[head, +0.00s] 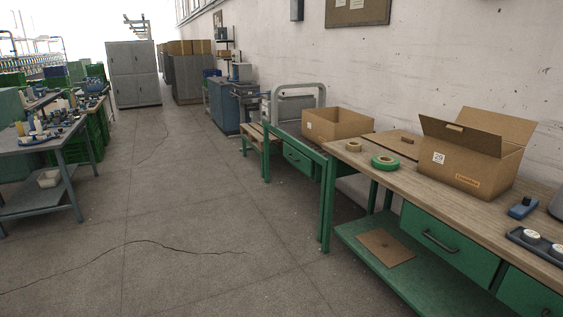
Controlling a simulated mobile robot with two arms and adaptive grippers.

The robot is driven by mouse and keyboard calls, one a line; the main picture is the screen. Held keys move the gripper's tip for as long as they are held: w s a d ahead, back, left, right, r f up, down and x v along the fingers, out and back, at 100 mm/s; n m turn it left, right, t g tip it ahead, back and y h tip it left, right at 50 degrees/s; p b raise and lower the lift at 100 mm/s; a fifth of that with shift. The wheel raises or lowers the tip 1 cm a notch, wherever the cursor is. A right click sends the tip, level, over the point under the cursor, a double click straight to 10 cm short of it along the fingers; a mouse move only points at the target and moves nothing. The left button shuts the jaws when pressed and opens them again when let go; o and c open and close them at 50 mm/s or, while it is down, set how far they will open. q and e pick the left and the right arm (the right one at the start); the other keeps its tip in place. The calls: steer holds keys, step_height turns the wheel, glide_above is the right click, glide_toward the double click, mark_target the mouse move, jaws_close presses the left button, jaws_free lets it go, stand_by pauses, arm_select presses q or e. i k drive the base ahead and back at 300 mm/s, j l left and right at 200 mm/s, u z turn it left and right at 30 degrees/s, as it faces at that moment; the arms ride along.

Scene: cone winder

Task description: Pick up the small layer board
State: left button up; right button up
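A flat brown board (385,248) with a small dark mark near its middle lies on the green lower shelf of the workbench at the right. Another flat brown board (388,143) lies on the wooden bench top behind the tape rolls, with a small brown piece on it. I cannot tell for certain which of them is the small layer board. Neither of my grippers is in view.
The bench top (440,203) holds an open carton (470,165), a green tape roll (385,162) and a tan tape roll (353,146). Another open carton (335,125) stands behind. The lower shelf (358,238) sits under green drawers (440,240). The cracked floor (190,220) left of the bench is clear.

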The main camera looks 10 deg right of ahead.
mark_target(392, 252)
steer(key=i+z, duration=0.2)
steer(key=i, duration=0.3)
steer(key=i+j+z, duration=0.2)
steer(key=i, duration=0.25)
steer(key=i+j+z, duration=0.25)
steer(key=i, duration=0.2)
steer(key=i+j+z, duration=0.2)
steer(key=i, duration=0.25)
steer(key=i+j, duration=0.05)
